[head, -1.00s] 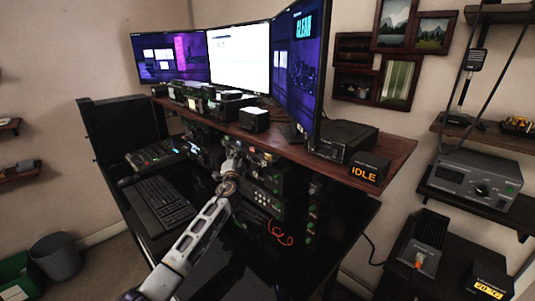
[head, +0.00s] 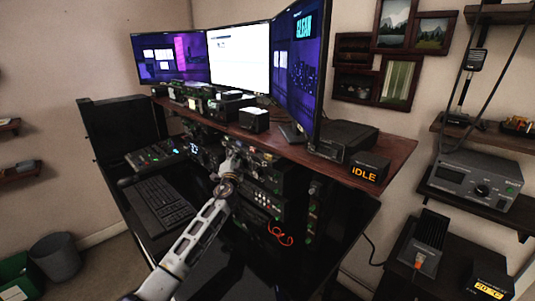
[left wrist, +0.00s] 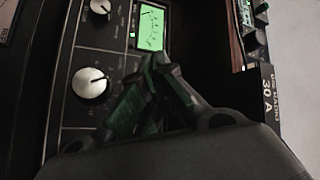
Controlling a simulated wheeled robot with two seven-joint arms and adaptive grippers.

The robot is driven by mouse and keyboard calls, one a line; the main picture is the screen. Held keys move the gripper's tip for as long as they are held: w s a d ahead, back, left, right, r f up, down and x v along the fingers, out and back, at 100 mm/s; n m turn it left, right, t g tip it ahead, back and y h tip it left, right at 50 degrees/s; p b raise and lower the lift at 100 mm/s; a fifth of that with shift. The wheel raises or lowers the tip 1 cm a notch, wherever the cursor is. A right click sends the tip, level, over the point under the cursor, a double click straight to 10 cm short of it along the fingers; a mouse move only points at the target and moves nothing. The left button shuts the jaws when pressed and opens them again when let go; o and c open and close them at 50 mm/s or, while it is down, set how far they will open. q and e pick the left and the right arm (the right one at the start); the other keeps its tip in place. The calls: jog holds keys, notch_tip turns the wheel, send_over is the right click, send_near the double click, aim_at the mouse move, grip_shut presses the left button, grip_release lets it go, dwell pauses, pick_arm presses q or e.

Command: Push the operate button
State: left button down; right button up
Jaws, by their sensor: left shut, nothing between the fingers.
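My left gripper (head: 236,154) reaches in among the black rack equipment under the desk shelf in the head view. In the left wrist view its dark fingers (left wrist: 153,72) are shut and empty, in front of a black panel (left wrist: 72,128). The panel has a large silver knob (left wrist: 89,83), a smaller knob (left wrist: 101,6) and a green-lit meter (left wrist: 150,27). The fingertips overlap the area just below the meter; contact cannot be told. A small green light (left wrist: 132,35) shows beside the meter. I cannot tell which control is the operate button. My right gripper is not in view.
A wooden shelf (head: 385,148) with three monitors stands above the rack. A box reading IDLE (head: 364,173) sits at its right end. A keyboard (head: 160,204) lies left of my arm. A grey unit (head: 474,180) stands on the right wall shelf. A label reads 30 A (left wrist: 267,92).

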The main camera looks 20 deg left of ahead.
pick_arm(q)
jog(key=shift+s, duration=0.1)
dwell(0.3)
jog(key=shift+s+a+p, duration=0.15)
jog(key=shift+s+a, duration=0.25)
jog(key=shift+s, duration=0.5)
jog(key=shift+s+a+p, duration=0.15)
jog(key=shift+s+a, duration=0.2)
jog(key=shift+s, duration=0.55)
jog(key=shift+s+a+p, duration=0.15)
jog(key=shift+s+a, duration=0.25)
jog(key=shift+s, duration=0.5)
